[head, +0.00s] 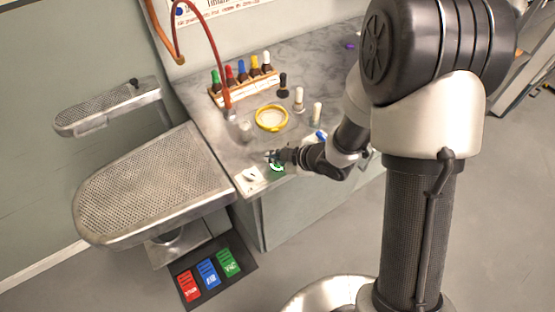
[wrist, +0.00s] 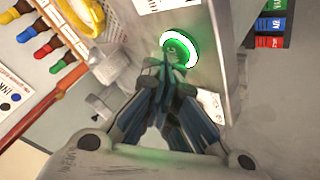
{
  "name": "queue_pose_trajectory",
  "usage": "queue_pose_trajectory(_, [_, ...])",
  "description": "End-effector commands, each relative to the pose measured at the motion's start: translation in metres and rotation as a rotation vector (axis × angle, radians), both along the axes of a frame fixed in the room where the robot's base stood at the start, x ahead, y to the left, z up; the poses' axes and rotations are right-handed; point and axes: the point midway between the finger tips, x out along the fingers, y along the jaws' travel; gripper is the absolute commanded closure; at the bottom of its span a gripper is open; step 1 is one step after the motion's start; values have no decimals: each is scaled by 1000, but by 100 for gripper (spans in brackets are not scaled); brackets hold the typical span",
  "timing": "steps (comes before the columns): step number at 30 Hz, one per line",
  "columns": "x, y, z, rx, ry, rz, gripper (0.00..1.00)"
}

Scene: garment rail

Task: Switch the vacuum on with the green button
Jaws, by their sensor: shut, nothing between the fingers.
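The green button (wrist: 180,45), a round disc with a white ring, sits on the counter close to its front edge. In the head view a part of the green button (head: 277,167) shows just under my gripper (head: 272,156). In the wrist view my gripper (wrist: 168,66) is shut and empty, with its fingertips at the near edge of the button and hiding part of it. I cannot tell whether the tips touch it. A green tint shows on my fingers.
A perforated ironing board (head: 150,185) stands left of the counter, above a floor pad with red, blue and green pedals (head: 229,263). A bottle rack (head: 243,87), a yellow-rimmed dish (head: 271,118) and small bottles (head: 299,99) stand behind my gripper. A red hose (head: 212,50) hangs there.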

Motion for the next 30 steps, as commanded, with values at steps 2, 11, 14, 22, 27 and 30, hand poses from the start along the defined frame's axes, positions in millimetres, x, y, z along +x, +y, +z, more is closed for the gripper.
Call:
queue_pose_trajectory(2, [0, 0, 0, -1, 2, -1, 100])
queue_pose_trajectory(11, [0, 0, 7, 0, -1, -1, 100])
queue_pose_trajectory(14, [0, 0, 17, 1, -2, 0, 100])
queue_pose_trajectory(22, [0, 0, 45, 1, -3, 1, 100])
queue_pose_trajectory(27, [0, 0, 61, 1, -3, 1, 100])
queue_pose_trajectory(30, [0, 0, 63, 2, -2, 1, 100])
